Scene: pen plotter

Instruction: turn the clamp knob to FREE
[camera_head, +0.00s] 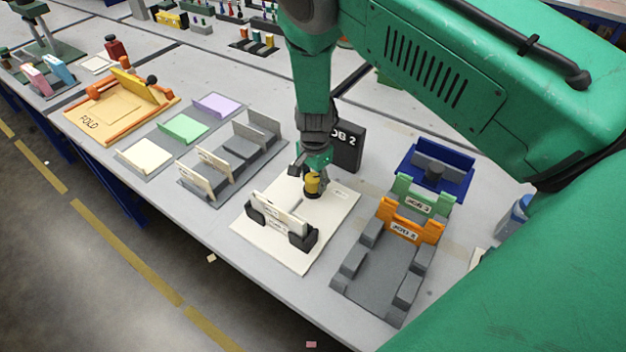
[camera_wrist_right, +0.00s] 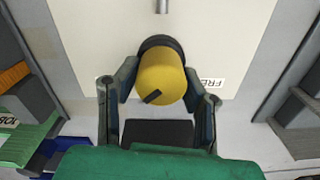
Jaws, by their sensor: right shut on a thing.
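The clamp knob is a yellow cylinder with a dark base (camera_head: 313,184), standing on a cream board (camera_head: 265,255). In the wrist view the knob (camera_wrist_right: 164,75) fills the space between my fingers. A black pointer mark sits on its top, toward the lower left. A white label reading "FRE" (camera_wrist_right: 211,84), partly covered by a finger, lies on the board to the knob's right. My right gripper (camera_head: 312,176) reaches down from above and is shut on the knob, with one finger (camera_wrist_right: 160,86) on each side. My left gripper is out of view.
White plates in black holders (camera_head: 282,222) stand on the board in front of the knob. A black "JOB 2" block (camera_head: 347,150) stands close behind. A grey fixture (camera_head: 378,275) with orange and green plates is at right, a grey rack (camera_head: 190,185) at left.

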